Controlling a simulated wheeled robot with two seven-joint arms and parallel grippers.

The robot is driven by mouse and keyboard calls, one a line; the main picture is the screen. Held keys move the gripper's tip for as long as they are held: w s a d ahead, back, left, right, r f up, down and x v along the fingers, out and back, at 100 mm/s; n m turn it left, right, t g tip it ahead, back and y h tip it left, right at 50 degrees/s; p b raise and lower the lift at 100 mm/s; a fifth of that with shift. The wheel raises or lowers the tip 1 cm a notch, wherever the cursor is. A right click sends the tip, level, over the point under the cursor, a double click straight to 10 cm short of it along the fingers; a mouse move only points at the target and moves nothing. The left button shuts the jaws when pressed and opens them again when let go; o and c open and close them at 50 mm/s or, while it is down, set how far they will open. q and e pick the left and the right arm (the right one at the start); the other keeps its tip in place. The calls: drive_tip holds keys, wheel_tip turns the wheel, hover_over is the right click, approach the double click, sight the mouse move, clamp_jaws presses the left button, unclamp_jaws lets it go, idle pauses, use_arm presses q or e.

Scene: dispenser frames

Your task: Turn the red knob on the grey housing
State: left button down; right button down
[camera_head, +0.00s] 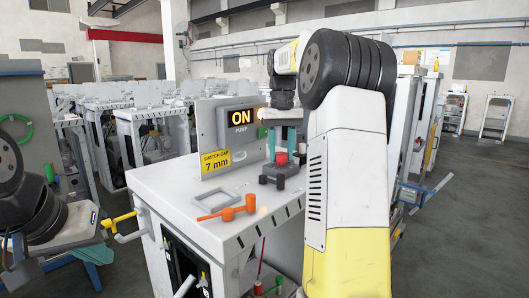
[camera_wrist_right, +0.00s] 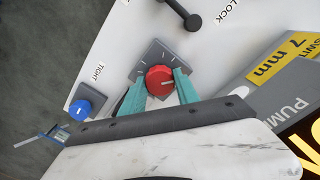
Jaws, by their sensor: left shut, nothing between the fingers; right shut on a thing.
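The red knob (camera_head: 281,158) stands on a small grey housing (camera_head: 279,174) on top of a white cabinet. In the right wrist view the knob (camera_wrist_right: 158,76) shows a white mark pointing right, over a grey plate (camera_wrist_right: 152,55) with tick marks. My right gripper (camera_head: 283,142) reaches down from above. Its teal fingers (camera_wrist_right: 160,92) are shut on the knob, one on each side. My left gripper (camera_head: 97,254) is low at the left, left of the cabinet; its teal fingers are partly visible, shut and empty.
A lit panel (camera_head: 240,118) behind the knob reads ON, PUMP; a yellow label (camera_head: 215,161) reads 7 mm. An orange lever (camera_head: 226,208) lies on the cabinet top. A blue knob (camera_wrist_right: 80,109) marked TIGHT is nearby. A yellow handle (camera_head: 118,218) sticks out at the cabinet's left.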

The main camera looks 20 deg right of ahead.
sight(281, 153)
drive_tip(key=c, duration=0.9)
unclamp_jaws()
wheel_tip(281, 153, up, 8)
drive_tip(key=shift+f, duration=0.1)
idle(0.7)
drive_tip(key=shift+c, duration=1.4)
drive_tip(key=shift+f, duration=0.4)
